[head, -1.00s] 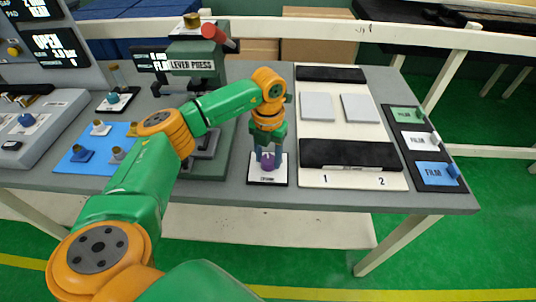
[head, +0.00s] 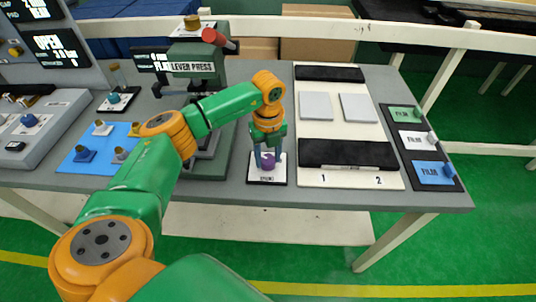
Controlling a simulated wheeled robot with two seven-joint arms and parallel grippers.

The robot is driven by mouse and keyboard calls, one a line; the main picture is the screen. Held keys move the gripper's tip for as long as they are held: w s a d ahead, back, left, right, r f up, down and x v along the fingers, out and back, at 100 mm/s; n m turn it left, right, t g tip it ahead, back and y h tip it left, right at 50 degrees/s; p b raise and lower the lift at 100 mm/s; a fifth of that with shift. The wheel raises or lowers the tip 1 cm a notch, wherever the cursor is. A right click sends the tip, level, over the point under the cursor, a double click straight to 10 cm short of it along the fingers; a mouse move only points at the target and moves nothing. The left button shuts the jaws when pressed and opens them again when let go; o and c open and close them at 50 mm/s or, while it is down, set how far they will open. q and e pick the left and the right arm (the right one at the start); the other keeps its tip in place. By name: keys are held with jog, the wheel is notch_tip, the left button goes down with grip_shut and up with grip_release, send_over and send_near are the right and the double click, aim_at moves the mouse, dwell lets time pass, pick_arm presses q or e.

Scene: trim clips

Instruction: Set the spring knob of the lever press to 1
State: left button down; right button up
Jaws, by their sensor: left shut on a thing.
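The lever press (head: 195,52) is a dark green machine with a red-tipped lever (head: 215,37) at the back of the table. A brass knob (head: 192,22) sits on a white plate on its top; its setting is too small to read. My left gripper (head: 268,158) points down in front and to the right of the press, shut on a purple piece (head: 268,159). That piece is at a white plate (head: 267,177) with a small label I cannot read. My left arm hides part of the press base. My right gripper is out of view.
A blue mat (head: 73,165) with several small parts lies left. Film holders (head: 432,174) stand at the right edge. A control console (head: 45,125) is far left.

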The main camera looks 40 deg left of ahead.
aim_at(268, 158)
pick_arm(q)
jog(key=shift+w+r+n, duration=0.1)
jog(key=shift+n, duration=0.3)
jog(key=shift+c, duration=1.5)
grip_release()
notch_tip(268, 158, up, 6)
jog(key=shift+r+b, duration=0.2)
jog(key=shift+b, duration=0.65)
jog(key=shift+r, duration=0.3)
jog(key=shift+a, duration=0.1)
